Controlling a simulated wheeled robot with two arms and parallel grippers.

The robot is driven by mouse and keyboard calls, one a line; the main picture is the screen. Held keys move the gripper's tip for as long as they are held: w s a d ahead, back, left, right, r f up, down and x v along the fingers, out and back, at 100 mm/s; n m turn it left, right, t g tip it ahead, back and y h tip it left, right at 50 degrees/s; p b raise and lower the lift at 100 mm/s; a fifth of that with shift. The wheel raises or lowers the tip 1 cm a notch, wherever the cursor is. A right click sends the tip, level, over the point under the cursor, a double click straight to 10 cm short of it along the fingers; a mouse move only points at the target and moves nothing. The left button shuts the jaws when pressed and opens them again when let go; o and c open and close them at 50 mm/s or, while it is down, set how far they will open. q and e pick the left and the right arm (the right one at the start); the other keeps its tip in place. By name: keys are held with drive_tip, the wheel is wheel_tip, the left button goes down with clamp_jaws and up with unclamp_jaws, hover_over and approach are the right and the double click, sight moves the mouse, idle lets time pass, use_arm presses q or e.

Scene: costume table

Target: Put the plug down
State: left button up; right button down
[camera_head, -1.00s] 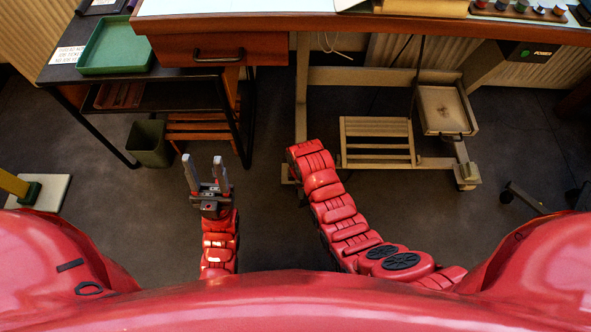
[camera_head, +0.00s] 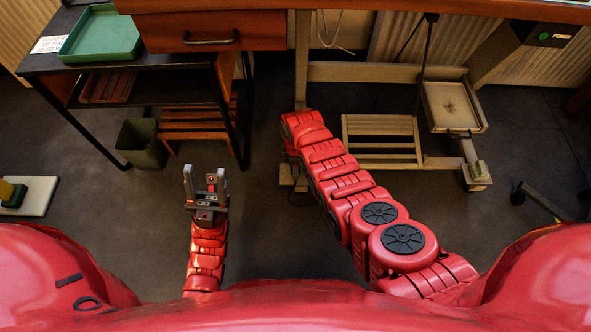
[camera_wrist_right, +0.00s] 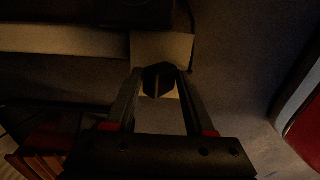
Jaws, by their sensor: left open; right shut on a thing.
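In the right wrist view a dark plug (camera_wrist_right: 158,80) is between the fingertips of my right gripper (camera_wrist_right: 157,88), which is shut on it. The plug is in deep shade, so its details are hard to make out. In the head view the right arm reaches forward to the legs of the wooden table (camera_head: 400,9); its gripper and the plug are hidden there. My left gripper (camera_head: 205,175) points forward over the floor, open and empty, left of the right arm.
A black side table with a green tray (camera_head: 103,34) stands at the left, with a bin (camera_head: 141,143) beneath. A drawer (camera_head: 213,31) hangs under the wooden table. A slatted wooden rack (camera_head: 381,142) and a shallow box (camera_head: 453,105) are right of my right arm.

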drive_tip(key=shift+f, duration=0.2)
drive_tip(key=shift+f+b, duration=0.4)
drive_tip(key=shift+f, duration=0.25)
